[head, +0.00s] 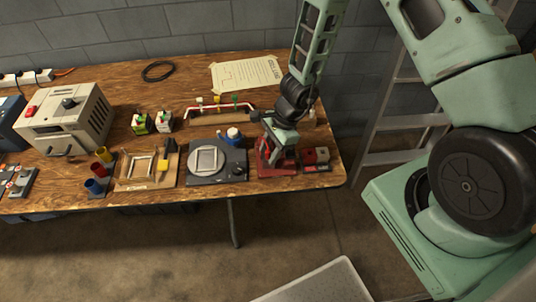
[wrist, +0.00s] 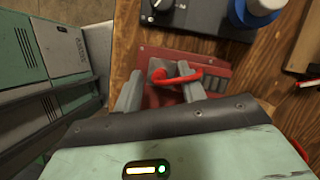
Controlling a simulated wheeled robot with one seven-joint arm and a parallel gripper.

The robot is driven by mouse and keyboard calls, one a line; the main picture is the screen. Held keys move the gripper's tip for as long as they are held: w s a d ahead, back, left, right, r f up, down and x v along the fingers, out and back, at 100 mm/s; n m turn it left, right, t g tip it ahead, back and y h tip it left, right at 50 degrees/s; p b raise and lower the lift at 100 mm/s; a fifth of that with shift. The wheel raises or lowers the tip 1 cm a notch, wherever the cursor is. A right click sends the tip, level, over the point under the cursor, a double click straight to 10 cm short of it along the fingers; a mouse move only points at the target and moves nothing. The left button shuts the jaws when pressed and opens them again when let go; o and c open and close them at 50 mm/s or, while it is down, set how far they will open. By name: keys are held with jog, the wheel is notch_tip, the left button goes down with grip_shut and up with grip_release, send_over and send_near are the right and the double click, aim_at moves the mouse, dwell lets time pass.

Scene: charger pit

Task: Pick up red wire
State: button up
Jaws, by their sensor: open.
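A red, bent, wire-like piece (wrist: 178,76) lies over a dark red fixture (wrist: 218,82) in the wrist view. I take it for the red wire. My gripper (wrist: 160,98) is open, its two grey fingers reaching down on either side of part of the red piece. I cannot tell whether they touch it. In the head view my gripper (head: 277,150) is low over the red fixture (head: 268,170) at the right of the table and hides most of it, including the red piece.
The wooden table (head: 125,96) holds a dark scale-like device (head: 213,178) just left of the fixture. A blue-and-white round container (head: 233,134) stands close by. Behind is a wooden rack (head: 205,118) with a red-and-white bar. A ladder (head: 392,120) stands at right.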

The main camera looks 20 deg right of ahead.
grip_shut()
